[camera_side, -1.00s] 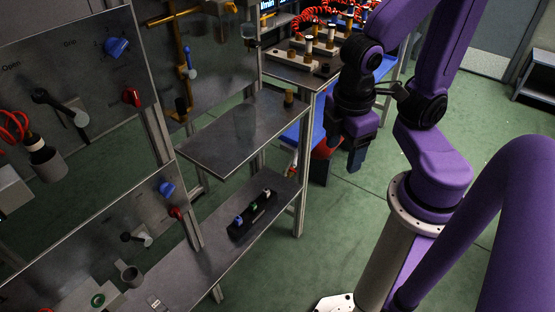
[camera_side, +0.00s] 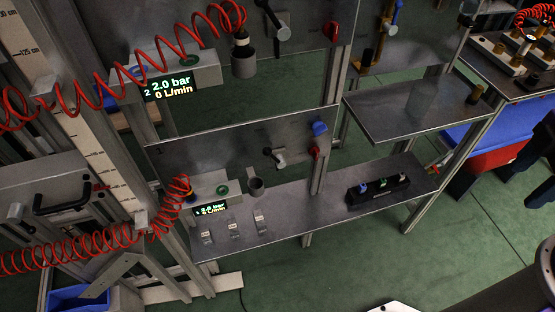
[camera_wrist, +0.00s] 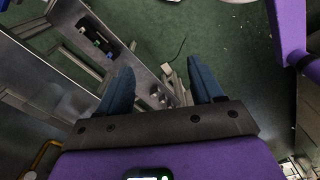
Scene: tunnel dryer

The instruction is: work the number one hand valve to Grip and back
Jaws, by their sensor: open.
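In the side view, the lower panel (camera_side: 215,150) carries a small hand valve (camera_side: 273,157) with a dark lever and pale tip. The upper panel (camera_side: 190,105) carries a similar hand valve (camera_side: 283,31). The upper panel's display (camera_side: 168,88) is marked 2, so the lower valve appears to be number one; its labels are too small to read. My gripper (camera_wrist: 161,75) is open and empty in the wrist view, its two blue fingers apart and pointing down over the bench. In the side view only dark parts show at the right edge, well away from both valves.
A red knob (camera_side: 315,152) and blue knob (camera_side: 320,128) sit right of the lower valve. Red coiled hoses (camera_side: 95,245) hang at left. A black block with coloured pieces (camera_side: 378,188) lies on the lower bench. A shelf (camera_side: 415,110) juts out at right.

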